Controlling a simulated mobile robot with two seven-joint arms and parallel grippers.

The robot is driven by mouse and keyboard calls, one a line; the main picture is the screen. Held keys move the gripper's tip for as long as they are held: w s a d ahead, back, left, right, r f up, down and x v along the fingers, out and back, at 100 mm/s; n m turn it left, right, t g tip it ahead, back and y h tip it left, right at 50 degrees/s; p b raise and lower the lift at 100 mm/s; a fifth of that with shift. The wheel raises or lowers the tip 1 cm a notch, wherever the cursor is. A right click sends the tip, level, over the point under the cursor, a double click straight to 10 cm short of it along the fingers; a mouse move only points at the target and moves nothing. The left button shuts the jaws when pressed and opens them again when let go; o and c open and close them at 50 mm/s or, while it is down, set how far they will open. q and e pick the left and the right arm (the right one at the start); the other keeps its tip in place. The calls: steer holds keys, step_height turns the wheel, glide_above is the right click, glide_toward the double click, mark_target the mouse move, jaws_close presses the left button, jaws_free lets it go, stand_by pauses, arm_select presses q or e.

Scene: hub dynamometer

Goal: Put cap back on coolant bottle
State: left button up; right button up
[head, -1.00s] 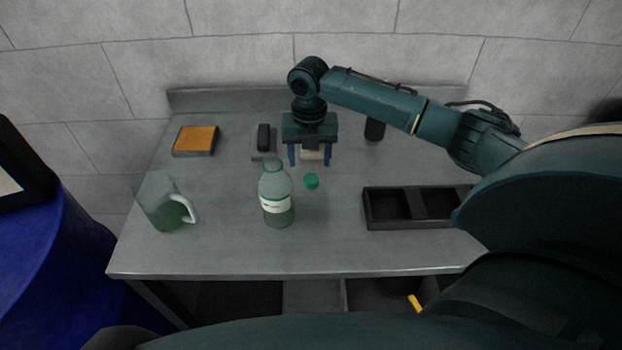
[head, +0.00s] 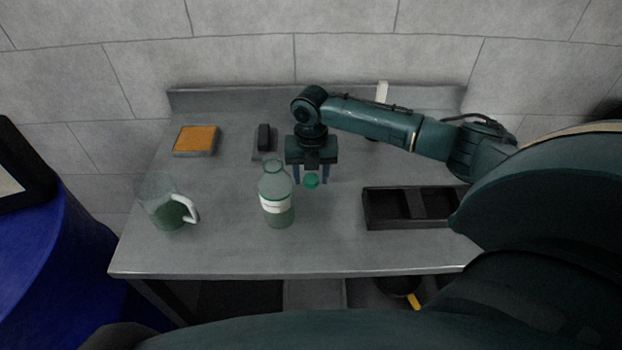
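The coolant bottle (head: 277,194) stands upright and uncapped near the middle of the table in the head view, with green liquid and a white label. The green cap (head: 311,181) is just right of the bottle's shoulder. My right gripper (head: 311,178) points down with its two blue fingers apart, one on each side of the cap. A gap shows between the fingers and the cap, so it looks open. I cannot tell how high the fingertips are above the table. My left gripper is out of view.
A jug (head: 168,204) with green liquid stands at the left. A black two-compartment tray (head: 410,207) is at the right. The front of the table is clear.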

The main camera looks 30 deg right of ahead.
mark_target(311, 178)
steer(key=c, duration=0.8)
steer(key=shift+r, duration=0.1)
step_height(311, 178, up, 10)
steer(key=shift+f, duration=0.1)
